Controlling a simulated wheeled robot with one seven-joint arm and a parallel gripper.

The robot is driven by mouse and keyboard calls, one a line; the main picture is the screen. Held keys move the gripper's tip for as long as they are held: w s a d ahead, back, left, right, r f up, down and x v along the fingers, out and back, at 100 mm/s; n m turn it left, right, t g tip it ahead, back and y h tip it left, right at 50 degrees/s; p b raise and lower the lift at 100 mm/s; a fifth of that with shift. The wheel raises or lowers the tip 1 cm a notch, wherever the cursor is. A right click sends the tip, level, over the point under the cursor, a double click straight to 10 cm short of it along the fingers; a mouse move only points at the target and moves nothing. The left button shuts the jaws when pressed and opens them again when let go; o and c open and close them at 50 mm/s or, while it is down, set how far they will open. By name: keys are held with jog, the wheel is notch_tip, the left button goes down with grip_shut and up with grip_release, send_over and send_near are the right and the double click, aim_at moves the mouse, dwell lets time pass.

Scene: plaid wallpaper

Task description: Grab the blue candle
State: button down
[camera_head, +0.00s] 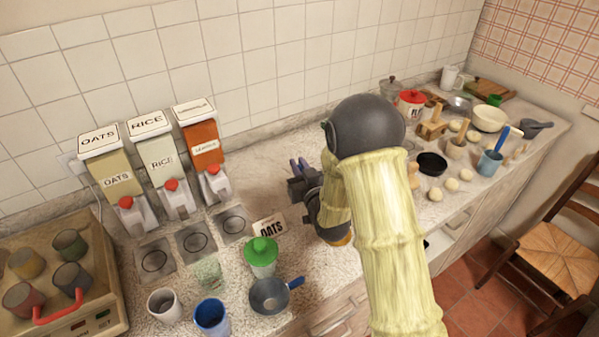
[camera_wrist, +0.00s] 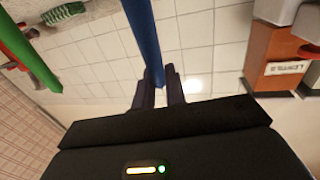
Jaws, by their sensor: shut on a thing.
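A long, slim blue candle (camera_wrist: 143,38) runs down from the top edge of the wrist view to my gripper (camera_wrist: 160,88). My gripper's two dark fingers are shut on its lower end. The candle's far end is cut off by the frame. In the head view my gripper (camera_head: 299,166) is at the middle of the counter, to the right of the dispensers. The candle cannot be made out clearly there.
Dispensers (camera_head: 160,160) stand against the tiled wall to the left. A green-lidded jar (camera_head: 262,258), a small pan (camera_head: 268,296) and a blue cup (camera_head: 211,317) stand near the front edge. Bowls, a black pan (camera_head: 432,163) and dough balls crowd the right counter.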

notch_tip(320, 180, up, 9)
jog(key=shift+b, duration=0.35)
